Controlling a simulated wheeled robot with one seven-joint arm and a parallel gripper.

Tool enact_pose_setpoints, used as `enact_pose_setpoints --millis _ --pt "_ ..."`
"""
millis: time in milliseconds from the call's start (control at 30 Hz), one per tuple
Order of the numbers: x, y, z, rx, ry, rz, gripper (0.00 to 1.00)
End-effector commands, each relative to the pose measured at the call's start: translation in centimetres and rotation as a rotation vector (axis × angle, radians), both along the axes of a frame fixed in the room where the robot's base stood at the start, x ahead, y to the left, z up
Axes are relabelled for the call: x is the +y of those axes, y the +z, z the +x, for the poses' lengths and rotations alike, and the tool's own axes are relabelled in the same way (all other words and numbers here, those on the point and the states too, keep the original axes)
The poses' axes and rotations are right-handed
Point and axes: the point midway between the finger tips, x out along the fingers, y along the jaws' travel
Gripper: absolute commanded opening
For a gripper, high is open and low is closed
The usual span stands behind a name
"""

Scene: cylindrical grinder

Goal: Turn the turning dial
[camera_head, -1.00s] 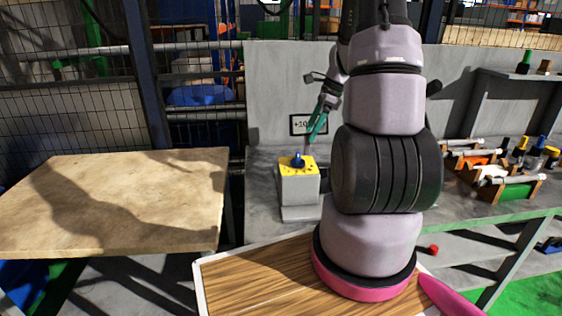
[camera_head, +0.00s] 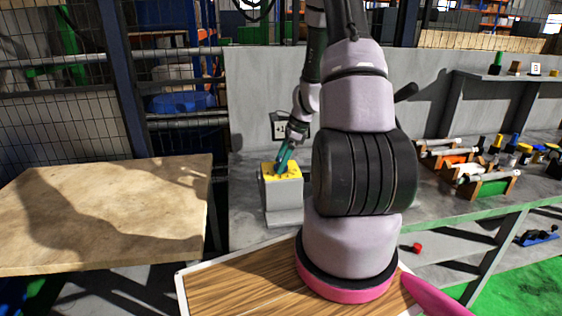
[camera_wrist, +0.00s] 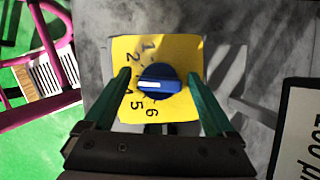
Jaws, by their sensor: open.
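The turning dial (camera_wrist: 160,85) is a blue knob with a white pointer mark, on a yellow numbered plate (camera_wrist: 187,48). In the wrist view its pointer faces left, and several numbers show around it. The plate tops a grey box (camera_head: 283,200) on the grey bench in the head view. My gripper (camera_wrist: 160,82) is open, with one green finger on each side of the dial and a gap visible on both sides. In the head view my gripper (camera_head: 281,166) reaches down to the yellow top and hides the dial. Whether the fingertips touch the plate cannot be told.
A sign (camera_wrist: 297,130) shows beside the box in the wrist view. Holders with tools (camera_head: 485,180) stand on the bench at the right. A bare wooden table (camera_head: 100,215) is at the left. A small red object (camera_head: 417,248) lies below the bench.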

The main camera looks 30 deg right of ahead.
Motion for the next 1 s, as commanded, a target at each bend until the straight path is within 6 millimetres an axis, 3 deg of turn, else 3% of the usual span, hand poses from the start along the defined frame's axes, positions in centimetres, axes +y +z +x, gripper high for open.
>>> enact_pose_setpoints --millis 67,200,267,300,433,733,1000 --pt "0.00 0.01 0.00 0.000 0.000 0.000 0.90" --pt "-0.01 0.02 0.00 0.000 0.001 0.000 0.36" --pt "-0.01 0.03 0.00 0.000 0.001 0.000 0.14" --pt "-0.01 0.03 0.01 0.000 0.001 0.000 0.07" --pt "0.01 0.03 0.10 -0.002 0.046 -0.001 0.07" --pt "-0.01 0.02 0.10 -0.001 0.357 -0.001 0.07" --pt "-0.02 0.05 0.05 0.000 0.385 0.000 0.07"
